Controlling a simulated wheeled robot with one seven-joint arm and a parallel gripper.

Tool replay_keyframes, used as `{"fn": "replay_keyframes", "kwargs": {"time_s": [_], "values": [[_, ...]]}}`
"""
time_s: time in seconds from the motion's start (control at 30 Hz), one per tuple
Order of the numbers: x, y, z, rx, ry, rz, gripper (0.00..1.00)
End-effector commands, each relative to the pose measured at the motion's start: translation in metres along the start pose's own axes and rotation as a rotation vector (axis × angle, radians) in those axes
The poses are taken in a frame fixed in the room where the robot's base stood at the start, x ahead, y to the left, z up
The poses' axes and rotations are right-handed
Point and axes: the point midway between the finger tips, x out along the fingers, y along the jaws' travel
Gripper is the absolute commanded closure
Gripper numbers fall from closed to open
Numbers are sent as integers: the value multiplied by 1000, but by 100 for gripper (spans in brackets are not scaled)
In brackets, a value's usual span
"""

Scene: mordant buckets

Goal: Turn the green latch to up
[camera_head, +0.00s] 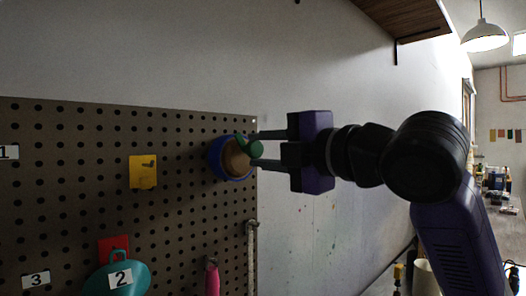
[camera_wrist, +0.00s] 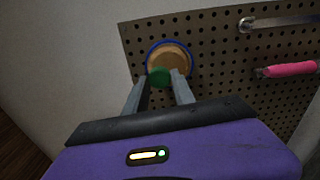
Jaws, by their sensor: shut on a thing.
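The green latch (camera_head: 254,149) is mounted on a round tan disc (camera_head: 236,158) with a blue rim, near the right edge of the pegboard. In the head view a green part reaches up and left from its rounded end. My gripper (camera_head: 256,149) comes from the right, with its two grey fingers closed about the rounded green end. In the wrist view the green end (camera_wrist: 159,77) sits between the fingertips, in front of the lower part of the disc (camera_wrist: 170,58). The fingers partly hide the latch, so its exact angle is hard to tell.
The pegboard (camera_head: 90,190) also holds a yellow card (camera_head: 143,172), a teal item (camera_head: 118,278) with label 2, a pink-handled tool (camera_head: 212,277) and a pale rod (camera_head: 251,260). A wooden shelf (camera_head: 405,18) is above right. A workbench (camera_head: 480,240) stands at far right.

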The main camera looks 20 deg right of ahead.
Motion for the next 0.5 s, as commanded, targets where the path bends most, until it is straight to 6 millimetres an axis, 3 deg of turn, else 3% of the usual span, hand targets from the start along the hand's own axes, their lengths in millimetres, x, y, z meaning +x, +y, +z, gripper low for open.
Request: {"fn": "replay_keyframes", "kwargs": {"time_s": [0.5], "values": [[0,0,1,443,-3,-3,100]]}}
